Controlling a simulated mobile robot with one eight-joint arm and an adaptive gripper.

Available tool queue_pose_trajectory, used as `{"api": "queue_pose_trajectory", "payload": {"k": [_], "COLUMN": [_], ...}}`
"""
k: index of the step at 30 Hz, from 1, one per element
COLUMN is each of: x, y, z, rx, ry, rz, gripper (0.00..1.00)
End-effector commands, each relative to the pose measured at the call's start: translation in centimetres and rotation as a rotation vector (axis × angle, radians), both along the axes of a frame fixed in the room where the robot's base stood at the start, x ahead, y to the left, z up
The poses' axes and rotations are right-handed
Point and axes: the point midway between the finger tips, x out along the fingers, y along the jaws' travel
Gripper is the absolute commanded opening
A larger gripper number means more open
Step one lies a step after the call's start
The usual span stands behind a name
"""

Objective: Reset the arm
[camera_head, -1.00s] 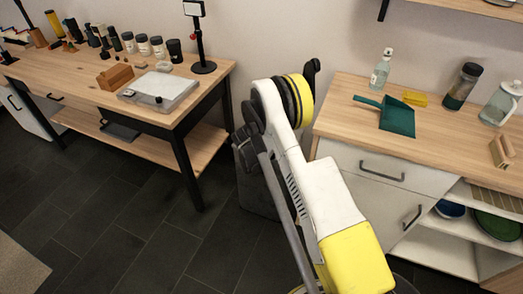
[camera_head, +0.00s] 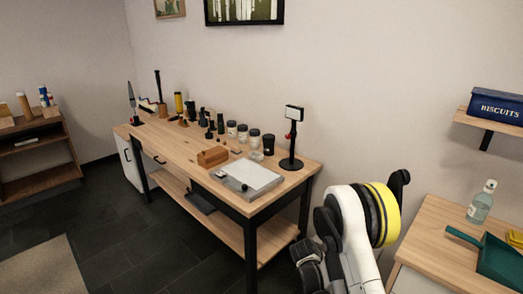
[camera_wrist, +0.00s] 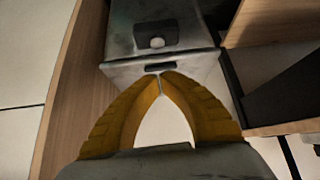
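My gripper (camera_wrist: 160,76) shows in the wrist view. Its two yellow ribbed fingers meet at the tips, with nothing held between them. A grey metallic box-shaped part lies beyond the tips; I cannot tell what it is or whether the fingers touch it. In the head view my arm (camera_head: 355,230), white with a yellow and black joint, is folded at the lower right between the table and the counter. My gripper is outside the head view.
A wooden table (camera_head: 165,140) holds a black stand (camera_head: 291,150), a grey-white tray (camera_head: 248,180), a wooden block (camera_head: 213,156) and several jars. The counter (camera_head: 430,245) at right holds a bottle (camera_head: 481,202) and a teal dustpan (camera_head: 500,262).

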Motion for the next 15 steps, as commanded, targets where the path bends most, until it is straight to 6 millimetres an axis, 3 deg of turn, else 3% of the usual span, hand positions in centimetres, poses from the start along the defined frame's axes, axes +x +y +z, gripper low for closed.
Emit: {"api": "queue_pose_trajectory", "payload": {"k": [1, 3, 8, 15], "x": [-0.1, -0.5, -2.5, -8.6], "y": [0.2, 0.5, 1.1, 2.0], "z": [3.0, 6.8, 14.9, 24.9], "rx": [0.005, 0.012, 0.024, 0.039], "ry": [0.009, 0.025, 0.052, 0.076], "rz": [0.024, 0.066, 0.163, 0.308], "gripper": [0.0, 0.0, 0.0, 0.0]}}
